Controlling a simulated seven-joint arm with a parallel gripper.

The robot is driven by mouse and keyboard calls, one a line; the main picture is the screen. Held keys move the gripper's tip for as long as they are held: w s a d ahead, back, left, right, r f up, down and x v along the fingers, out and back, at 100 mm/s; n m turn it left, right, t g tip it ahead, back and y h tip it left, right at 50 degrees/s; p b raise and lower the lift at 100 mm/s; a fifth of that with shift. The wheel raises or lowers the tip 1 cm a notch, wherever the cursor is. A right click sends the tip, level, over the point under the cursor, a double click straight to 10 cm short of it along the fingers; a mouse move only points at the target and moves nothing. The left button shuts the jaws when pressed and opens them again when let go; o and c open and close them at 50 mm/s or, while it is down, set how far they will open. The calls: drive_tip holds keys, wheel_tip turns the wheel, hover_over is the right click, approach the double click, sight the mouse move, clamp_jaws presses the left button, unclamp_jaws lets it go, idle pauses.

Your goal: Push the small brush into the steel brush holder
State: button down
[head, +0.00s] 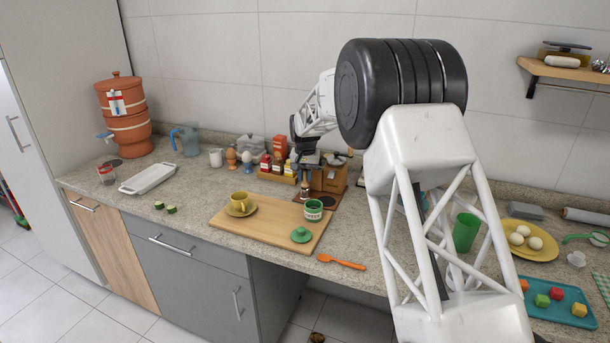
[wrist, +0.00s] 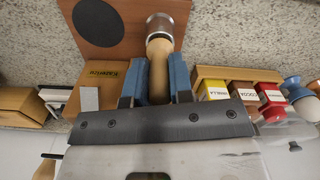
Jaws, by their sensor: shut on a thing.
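My gripper (head: 306,174) is low over the brown mat on the counter, in front of the wall. In the wrist view its two blue fingers (wrist: 157,85) are shut on the small brush (wrist: 158,68), of which a pale wooden handle shows between them. The handle's far end meets a shiny steel cylinder, which looks like the steel brush holder (wrist: 168,28), at the edge of the brown mat. The holder also shows small below the gripper in the head view (head: 305,193). The bristles are hidden, and I cannot tell how deep the brush sits.
The brown mat (wrist: 100,45) has a dark round patch. A wooden box (head: 333,178) stands close on the right in the head view, and a rack of small bottles (head: 277,174) on the left. A cutting board (head: 265,228) with a yellow cup and green jar lies in front.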

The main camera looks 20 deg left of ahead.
drive_tip(key=shift+f, duration=0.45)
drive_tip(key=c, duration=0.9)
unclamp_jaws()
drive_tip(key=shift+r, duration=0.15)
drive_tip(key=shift+r, duration=3.75)
